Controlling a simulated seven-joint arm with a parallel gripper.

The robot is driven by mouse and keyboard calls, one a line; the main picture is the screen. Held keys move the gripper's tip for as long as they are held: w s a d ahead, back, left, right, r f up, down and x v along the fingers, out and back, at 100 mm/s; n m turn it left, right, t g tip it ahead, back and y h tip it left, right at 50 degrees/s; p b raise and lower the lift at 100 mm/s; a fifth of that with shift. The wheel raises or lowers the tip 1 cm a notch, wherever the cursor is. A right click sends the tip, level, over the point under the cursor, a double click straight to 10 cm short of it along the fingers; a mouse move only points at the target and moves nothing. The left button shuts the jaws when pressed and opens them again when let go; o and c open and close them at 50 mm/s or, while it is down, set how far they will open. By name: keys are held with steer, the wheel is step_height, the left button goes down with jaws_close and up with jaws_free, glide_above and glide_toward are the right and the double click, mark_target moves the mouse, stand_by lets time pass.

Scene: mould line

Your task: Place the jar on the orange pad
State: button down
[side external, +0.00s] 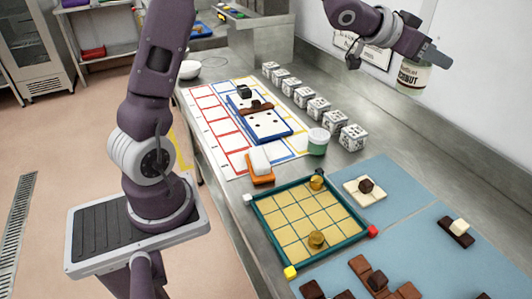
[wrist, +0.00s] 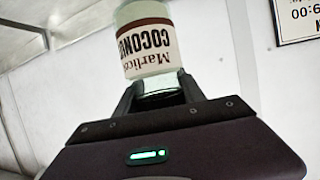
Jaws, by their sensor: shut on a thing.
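My gripper (side external: 424,50) is raised at the upper right, high above the bench near the wall, and shut on a jar (side external: 414,79) with a cream label reading COCONUT. In the wrist view the jar (wrist: 147,40) stands out between the two fingers (wrist: 163,95), its label upside down; its top end is cut off by the frame edge. A small orange pad-like piece (side external: 263,181) lies on the bench at the near edge of the coloured grid sheet, with a white block on it. The jar is well apart from it.
A blue-and-white board (side external: 266,126) lies on the grid sheet.

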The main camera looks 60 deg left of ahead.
step_height(320, 180, up, 18)
steer(key=shift+n+y, duration=0.8)
steer(key=s+f, duration=0.1)
steer(key=f, duration=0.1)
steer(key=s+d+f, duration=0.1)
steer(key=f, duration=0.1)
steer(key=s+f, duration=0.1)
steer(key=f, duration=0.1)
steer(key=shift+s+d, duration=0.25)
steer(key=shift+d, duration=0.1)
steer(key=s+a+r+n+g+y, duration=0.3)
steer(key=s+a+n+g+y, duration=0.5)
steer(key=s, duration=0.6)
steer(key=s+a+r+n+g+y, duration=0.35)
steer(key=s+a+n+y, duration=0.25)
steer(key=s+a+n, duration=0.65)
steer(key=f+m, duration=0.1)
steer(key=f, duration=1.1)
steer(key=s+d+f+m, duration=0.1)
steer(key=f, duration=1.1)
steer(key=s+f+m, duration=0.1)
steer(key=f, duration=1.1)
steer(key=shift+d+f+m, duration=0.25)
steer(key=shift+f, duration=0.05)
steer(key=c, duration=0.7)
jaws_free()
